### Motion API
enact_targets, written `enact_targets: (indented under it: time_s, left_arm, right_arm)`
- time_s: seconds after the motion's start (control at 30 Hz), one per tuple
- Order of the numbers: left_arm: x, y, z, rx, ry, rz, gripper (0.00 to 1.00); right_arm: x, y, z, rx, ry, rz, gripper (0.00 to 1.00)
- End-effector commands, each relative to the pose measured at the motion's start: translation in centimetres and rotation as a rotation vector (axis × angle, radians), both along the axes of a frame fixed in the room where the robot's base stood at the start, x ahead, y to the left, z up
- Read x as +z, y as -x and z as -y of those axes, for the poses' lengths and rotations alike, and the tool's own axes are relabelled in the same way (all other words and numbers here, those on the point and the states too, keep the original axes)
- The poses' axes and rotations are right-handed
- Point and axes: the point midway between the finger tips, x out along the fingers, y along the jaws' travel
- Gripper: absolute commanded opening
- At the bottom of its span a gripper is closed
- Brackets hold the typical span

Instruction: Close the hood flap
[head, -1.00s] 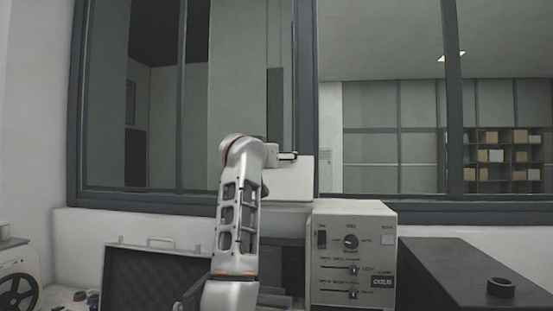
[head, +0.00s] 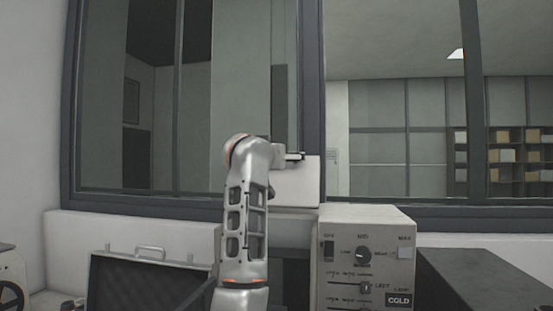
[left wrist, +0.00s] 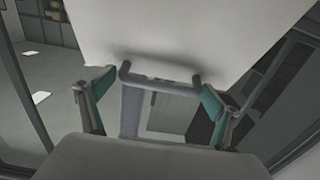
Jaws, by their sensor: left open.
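The hood flap (head: 298,188) is a pale flat panel. It stands raised, behind and left of the control box in the head view, partly covered by my left arm. In the left wrist view the flap (left wrist: 190,35) fills the top, with a grey bar handle (left wrist: 160,89) at its lower edge. My left gripper (left wrist: 156,86) is open, with one teal-padded finger near each end of the handle. The fingers look apart from it, though contact is hard to judge. In the head view the fingers are mostly hidden. My right gripper is not in view.
The control box (head: 365,232) with knobs and sliders stands to the right of my left arm. A dark box (head: 485,280) is at its right. An open case (head: 143,278) lies at the lower left. A framed window (head: 200,205) closes off the back.

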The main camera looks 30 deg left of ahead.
Motion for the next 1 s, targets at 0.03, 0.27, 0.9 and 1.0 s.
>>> enact_targets:
  time_s: [0.03, 0.27, 0.9, 1.0]
  left_arm:
    - [0.0, 0.0, 0.0, 0.000, 0.000, 0.000, 0.91]
    - [0.0, 0.0, 0.0, 0.000, 0.000, 0.000, 0.60]
    - [-0.8, 1.3, 0.3, 0.001, -0.064, 0.235, 0.47]
    - [-0.7, 1.9, 0.5, 0.000, -0.079, 0.300, 0.46]
  right_arm:
    - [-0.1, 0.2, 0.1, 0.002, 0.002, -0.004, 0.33]
    - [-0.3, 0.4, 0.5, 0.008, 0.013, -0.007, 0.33]
    - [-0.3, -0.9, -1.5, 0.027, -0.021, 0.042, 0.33]
    - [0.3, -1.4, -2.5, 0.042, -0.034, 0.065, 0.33]
